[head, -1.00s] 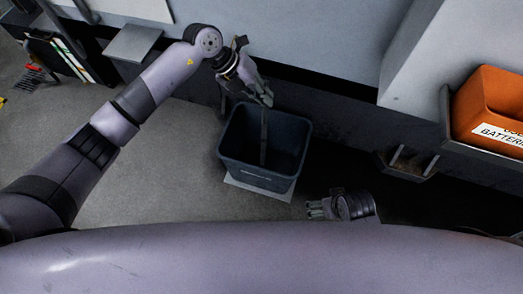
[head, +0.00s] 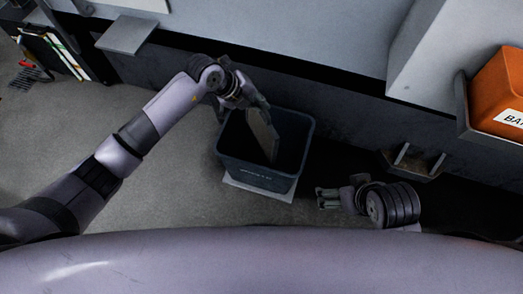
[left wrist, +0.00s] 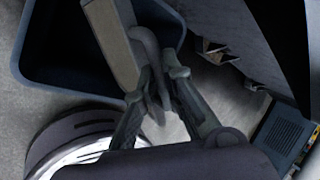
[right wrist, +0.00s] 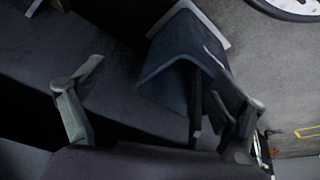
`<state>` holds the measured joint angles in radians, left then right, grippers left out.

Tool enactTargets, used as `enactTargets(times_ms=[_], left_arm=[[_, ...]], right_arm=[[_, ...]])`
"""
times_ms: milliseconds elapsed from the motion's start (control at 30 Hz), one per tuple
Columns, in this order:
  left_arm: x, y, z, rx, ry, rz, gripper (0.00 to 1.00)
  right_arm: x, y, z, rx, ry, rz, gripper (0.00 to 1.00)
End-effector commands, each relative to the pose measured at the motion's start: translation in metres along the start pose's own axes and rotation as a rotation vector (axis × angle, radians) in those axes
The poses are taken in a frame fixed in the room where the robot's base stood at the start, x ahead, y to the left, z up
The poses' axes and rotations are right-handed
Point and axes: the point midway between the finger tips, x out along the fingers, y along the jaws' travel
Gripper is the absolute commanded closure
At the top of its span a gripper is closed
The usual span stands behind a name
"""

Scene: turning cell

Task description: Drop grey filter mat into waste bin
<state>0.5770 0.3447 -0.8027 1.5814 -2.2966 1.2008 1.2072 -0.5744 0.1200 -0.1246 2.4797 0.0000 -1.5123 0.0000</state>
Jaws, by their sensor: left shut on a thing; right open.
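The grey filter mat (head: 263,135) is a flat, thin panel, held tilted in the mouth of the dark blue waste bin (head: 262,174), its lower part inside the rim. My left gripper (head: 260,103) is shut on its upper end, above the bin's back edge. The left wrist view shows the fingers (left wrist: 157,92) closed at the mat (left wrist: 112,40), with the bin's rim (left wrist: 50,86) around it. My right gripper (head: 322,198) is open and empty, to the right of the bin. In the right wrist view, the bin (right wrist: 182,62) stands beyond its spread fingers (right wrist: 168,88).
An orange battery box (head: 497,95) sits on a shelf at the right. A small bracketed tray (head: 415,165) is below it. Grey floor is clear left of the bin.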

Motion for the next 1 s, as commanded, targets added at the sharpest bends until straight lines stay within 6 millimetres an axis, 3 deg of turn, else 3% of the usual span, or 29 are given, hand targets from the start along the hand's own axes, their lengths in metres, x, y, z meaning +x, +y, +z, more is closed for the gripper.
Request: enactTargets(times_ms=[367, 1000], left_arm=[[0.015, 0.01, 0.0, 0.001, 0.001, -0.001, 1.0], [0.03, 0.019, 0.0, 0.001, 0.001, -0.001, 1.0]], right_arm=[[0.013, -0.007, -0.054, -0.008, 0.255, -0.014, 0.09], [-0.015, -0.02, -0.145, -0.015, 0.718, -0.041, 0.09]])
